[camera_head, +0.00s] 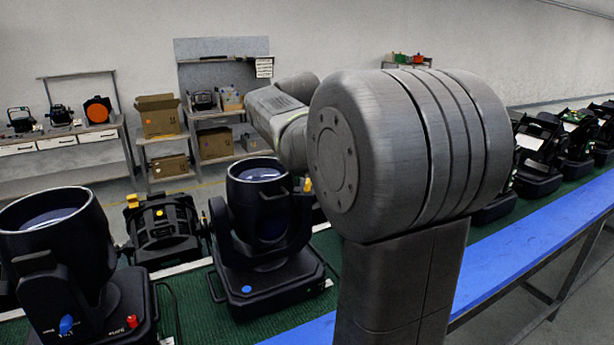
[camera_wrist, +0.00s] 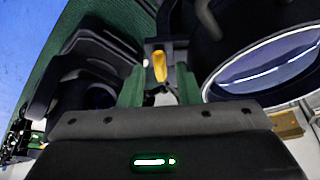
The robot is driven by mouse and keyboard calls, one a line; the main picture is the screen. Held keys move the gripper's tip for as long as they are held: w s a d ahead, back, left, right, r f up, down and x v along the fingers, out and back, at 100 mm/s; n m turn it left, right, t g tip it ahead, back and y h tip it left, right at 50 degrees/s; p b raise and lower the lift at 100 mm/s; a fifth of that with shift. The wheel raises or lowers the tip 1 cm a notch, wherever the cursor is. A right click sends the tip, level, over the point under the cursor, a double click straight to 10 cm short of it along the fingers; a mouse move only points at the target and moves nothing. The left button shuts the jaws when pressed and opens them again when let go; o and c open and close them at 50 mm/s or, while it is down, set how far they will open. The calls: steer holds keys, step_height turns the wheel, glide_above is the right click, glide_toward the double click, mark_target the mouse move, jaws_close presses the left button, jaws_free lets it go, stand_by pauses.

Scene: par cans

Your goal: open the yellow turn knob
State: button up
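The yellow turn knob (camera_wrist: 160,66) shows in the wrist view on a small grey bracket, narrow and upright in the picture. My gripper (camera_wrist: 159,84) has two green fingers, one at each side of the knob's line, with clear gaps between them and the knob. The gripper is open. I cannot tell whether the knob lies fully between the fingertips or just beyond them. In the head view my arm hides the gripper. A black moving-head light (camera_head: 265,245) with a lens stands beside the arm; a large lens barrel (camera_wrist: 265,65) fills the right of the wrist view.
Another black light (camera_head: 60,250) with blue and red knobs stands at the left. A smaller light (camera_head: 163,228) with yellow parts is between them. Several lights stand on the right behind my arm. A blue strip (camera_head: 540,235) runs along the bench's front edge, bare.

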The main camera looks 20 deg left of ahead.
steer(key=b+v, duration=0.1)
steer(key=v, duration=1.2)
steer(key=shift+s+r, duration=0.15)
steer(key=shift+r, duration=0.2)
steer(key=shift+f, duration=0.1)
steer(key=p+x, duration=0.1)
steer(key=x, duration=1.2)
steer(key=shift+f, duration=0.3)
